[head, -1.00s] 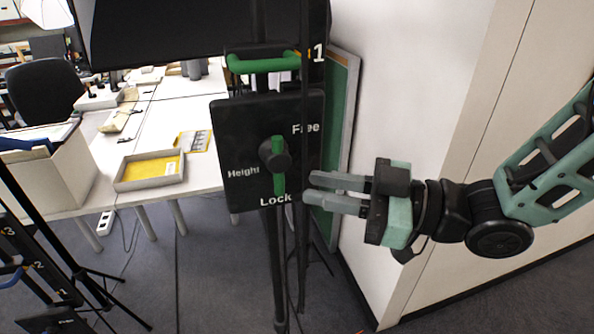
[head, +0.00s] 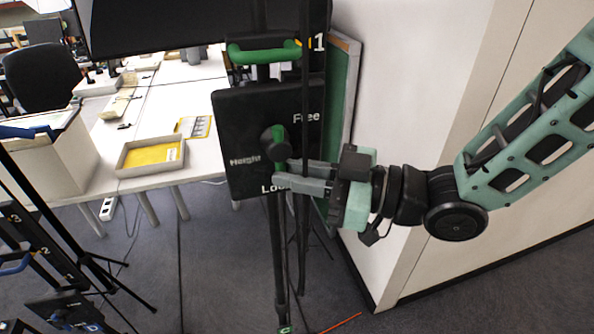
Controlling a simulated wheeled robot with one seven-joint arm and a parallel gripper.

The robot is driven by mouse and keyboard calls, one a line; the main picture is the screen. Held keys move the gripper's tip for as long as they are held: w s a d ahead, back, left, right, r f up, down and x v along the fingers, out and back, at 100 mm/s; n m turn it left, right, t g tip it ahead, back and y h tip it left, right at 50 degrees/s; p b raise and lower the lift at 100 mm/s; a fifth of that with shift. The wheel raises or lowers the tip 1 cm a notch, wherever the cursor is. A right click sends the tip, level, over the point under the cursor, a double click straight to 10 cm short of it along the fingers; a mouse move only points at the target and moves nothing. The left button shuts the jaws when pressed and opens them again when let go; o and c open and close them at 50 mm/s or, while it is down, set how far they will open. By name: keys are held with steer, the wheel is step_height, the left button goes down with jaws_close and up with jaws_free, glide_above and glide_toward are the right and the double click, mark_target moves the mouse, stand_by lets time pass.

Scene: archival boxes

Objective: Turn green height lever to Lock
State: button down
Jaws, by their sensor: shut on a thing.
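The green height lever (head: 279,134) sits on a dark plate (head: 245,112) marked Height, Free and Lock, with a dark round hub (head: 273,147) at its middle. It stands about upright. Its upper end shows green above the hub, and its lower part is mostly hidden behind the fingers. My gripper (head: 281,176) reaches in from the right and is shut on the lower part of the lever. The fingers partly cover the Lock label, leaving "Lo" in view below them. The Free label shows at the upper right of the plate.
A green handle bar (head: 262,55) is above the plate, beneath a dark panel (head: 180,25). A white wall (head: 415,90) and a green board (head: 337,120) stand close on the right. A table with a yellow-lined tray (head: 150,156) is behind. Dark stands (head: 95,265) occupy the lower left.

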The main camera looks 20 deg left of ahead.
steer(key=shift+a+f+m+t+y+b, duration=0.15)
steer(key=shift+m+y+b, duration=0.4)
steer(key=shift+b, duration=0.7)
steer(key=shift+a+r+m+t+y+b, duration=0.15)
steer(key=shift+m+y+b, duration=0.2)
steer(key=shift+y+b, duration=0.6)
steer(key=shift+f+h, duration=0.1)
steer(key=shift+h, duration=0.2)
steer(key=c, duration=1.7)
jaws_free()
steer(key=shift+a, duration=0.1)
steer(key=shift+f, duration=0.1)
steer(key=b+v, duration=1.3)
steer(key=v, duration=0.4)
